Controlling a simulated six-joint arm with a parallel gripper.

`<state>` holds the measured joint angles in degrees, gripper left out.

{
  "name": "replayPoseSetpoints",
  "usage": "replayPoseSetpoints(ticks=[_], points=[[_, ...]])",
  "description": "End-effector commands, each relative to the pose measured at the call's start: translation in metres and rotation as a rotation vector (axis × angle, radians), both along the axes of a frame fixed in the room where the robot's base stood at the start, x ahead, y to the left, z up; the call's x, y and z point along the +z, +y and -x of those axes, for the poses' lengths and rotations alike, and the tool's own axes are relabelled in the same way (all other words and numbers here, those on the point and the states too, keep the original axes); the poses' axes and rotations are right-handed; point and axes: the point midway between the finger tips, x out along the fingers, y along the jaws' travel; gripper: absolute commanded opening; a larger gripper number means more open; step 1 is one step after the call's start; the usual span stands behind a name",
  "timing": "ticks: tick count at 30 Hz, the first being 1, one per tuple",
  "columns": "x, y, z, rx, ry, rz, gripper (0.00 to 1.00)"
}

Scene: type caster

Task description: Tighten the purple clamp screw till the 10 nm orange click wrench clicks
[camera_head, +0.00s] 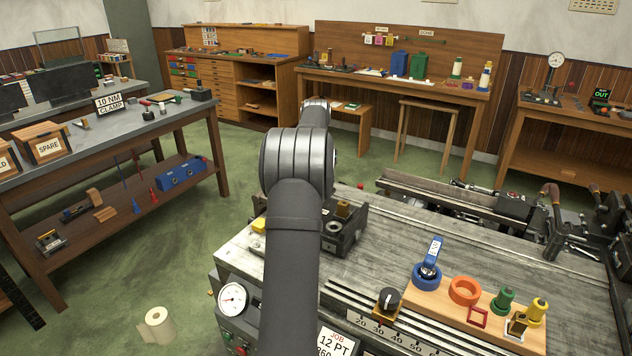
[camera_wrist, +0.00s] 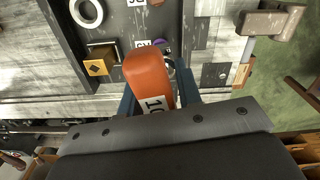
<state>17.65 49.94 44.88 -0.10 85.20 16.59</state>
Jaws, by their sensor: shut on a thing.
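In the wrist view the orange click wrench (camera_wrist: 147,72), with a white label that reads "10", is between the dark blue fingers of my gripper (camera_wrist: 157,90). My gripper is shut on it. A small purple part (camera_wrist: 162,46), likely the clamp screw, shows just beyond the wrench's far end and is mostly covered by it. I cannot tell whether the wrench is seated on the screw. In the head view my arm hides the gripper and the wrench. A dark metal fixture (camera_head: 349,228) on the grey bench shows just right of my arm.
In the wrist view a hammer-like tool (camera_wrist: 268,22) lies at the upper right, and a white ring (camera_wrist: 86,12) and yellow-marked block (camera_wrist: 97,66) lie left. In the head view a wooden rack (camera_head: 455,306) holds coloured rings and pieces. A "10 NM CLAMP" sign (camera_head: 109,103) stands on the left table.

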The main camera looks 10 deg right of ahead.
Motion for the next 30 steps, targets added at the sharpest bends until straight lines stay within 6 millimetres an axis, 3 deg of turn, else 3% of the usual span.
replayPoseSetpoints(ticks=[30], points=[[-0.018,0.0,0.0,0.0,0.0,0.0,0.0]])
